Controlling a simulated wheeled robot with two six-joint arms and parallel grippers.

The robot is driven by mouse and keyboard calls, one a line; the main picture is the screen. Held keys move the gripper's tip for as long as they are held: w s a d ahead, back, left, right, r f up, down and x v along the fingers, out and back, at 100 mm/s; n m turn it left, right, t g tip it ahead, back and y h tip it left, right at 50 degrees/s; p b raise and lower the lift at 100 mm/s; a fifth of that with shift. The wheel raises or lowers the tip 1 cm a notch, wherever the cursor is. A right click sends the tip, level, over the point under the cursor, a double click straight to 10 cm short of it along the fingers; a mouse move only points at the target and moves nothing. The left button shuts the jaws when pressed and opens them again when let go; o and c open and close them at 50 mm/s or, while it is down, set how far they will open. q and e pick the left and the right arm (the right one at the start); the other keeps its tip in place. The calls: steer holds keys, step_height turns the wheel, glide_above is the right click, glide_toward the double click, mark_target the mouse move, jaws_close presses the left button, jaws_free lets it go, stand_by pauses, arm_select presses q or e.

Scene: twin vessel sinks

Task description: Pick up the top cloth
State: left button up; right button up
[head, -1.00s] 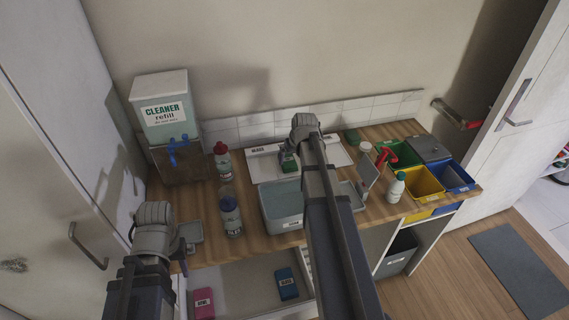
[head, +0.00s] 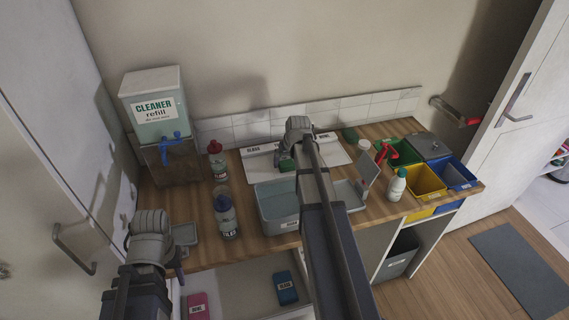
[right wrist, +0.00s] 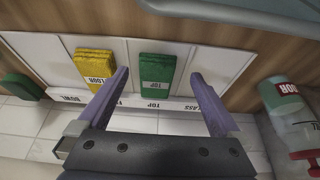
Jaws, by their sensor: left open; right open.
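The green cloth labelled TOP (right wrist: 157,72) lies folded on a white board (right wrist: 208,68) in the right wrist view. Beside it on the same board lies a yellow cloth labelled FLOOR (right wrist: 94,66). My right gripper (right wrist: 159,80) is open and empty, its two fingers on either side of the green cloth in the picture; I cannot tell its height above it. In the head view, the green cloth (head: 287,164) shows just below my right wrist, which hides part of the board (head: 330,152). My left gripper (head: 182,250) is open and empty at the counter's left front.
A grey-blue basin (head: 279,207) stands on the wooden counter (head: 240,250). Bottles (head: 225,213) and a cleaner refill box (head: 157,110) stand left. A white bottle (head: 396,186) and coloured bins (head: 425,180) stand right. An open drawer below holds blue (head: 286,287) and pink (head: 198,305) cloths.

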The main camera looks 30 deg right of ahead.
mark_target(288, 166)
steer(key=b+x, duration=0.2)
steer(key=x, duration=0.1)
steer(key=b+x, duration=0.1)
steer(key=shift+w+d+f+b, duration=0.25)
steer(key=shift+d+b, duration=0.05)
steer(key=shift+r, duration=0.1)
steer(key=c, duration=1.3)
step_height(288, 166, up, 10)
steer(key=p, duration=1)
